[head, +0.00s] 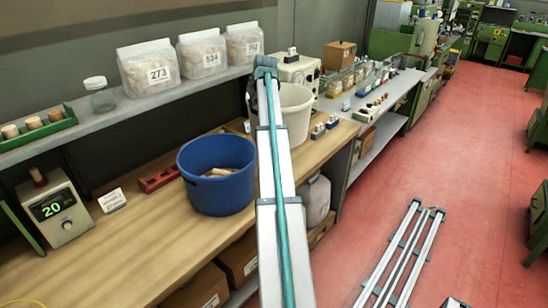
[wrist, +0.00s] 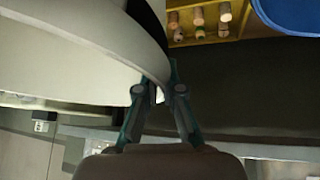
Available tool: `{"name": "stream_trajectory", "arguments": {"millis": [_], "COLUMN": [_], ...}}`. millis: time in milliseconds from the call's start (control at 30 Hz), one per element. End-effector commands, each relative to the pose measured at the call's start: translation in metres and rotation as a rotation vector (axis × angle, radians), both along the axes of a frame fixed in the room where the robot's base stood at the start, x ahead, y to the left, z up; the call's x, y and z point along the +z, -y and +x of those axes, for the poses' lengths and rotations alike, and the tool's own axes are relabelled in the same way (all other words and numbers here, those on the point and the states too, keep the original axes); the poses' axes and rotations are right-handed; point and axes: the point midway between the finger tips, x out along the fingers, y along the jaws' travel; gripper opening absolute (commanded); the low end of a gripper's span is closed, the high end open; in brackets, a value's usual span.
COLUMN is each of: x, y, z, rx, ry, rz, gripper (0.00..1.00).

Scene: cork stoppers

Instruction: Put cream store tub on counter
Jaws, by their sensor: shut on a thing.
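The cream store tub (head: 297,112) shows in the head view behind my arm, toward the far end of the wooden counter (head: 95,262). My arm covers its left part, and I cannot tell whether its base touches the counter. In the wrist view the tub (wrist: 75,55) fills the upper left, with its curved edge at my gripper. My gripper (wrist: 158,92) is shut on the tub at this edge. My gripper is not clearly visible in the head view.
A blue tub (head: 216,178) with cork-coloured pieces inside stands on the counter, left of my arm. A meter reading 20 (head: 55,208), a white card (head: 112,200) and a red block (head: 159,179) are further left. Labelled cork containers (head: 148,68) line the shelf above.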

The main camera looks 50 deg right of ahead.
Motion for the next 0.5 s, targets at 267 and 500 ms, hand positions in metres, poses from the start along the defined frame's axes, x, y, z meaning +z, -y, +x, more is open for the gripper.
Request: {"name": "stream_trajectory", "arguments": {"millis": [267, 500], "x": [-0.029, -0.065], "y": [0.005, 0.004], "z": [-0.008, -0.008], "rx": [0.015, 0.015], "ry": [0.0, -0.001], "rz": [-0.003, -0.002], "gripper": [0.0, 0.0]}}
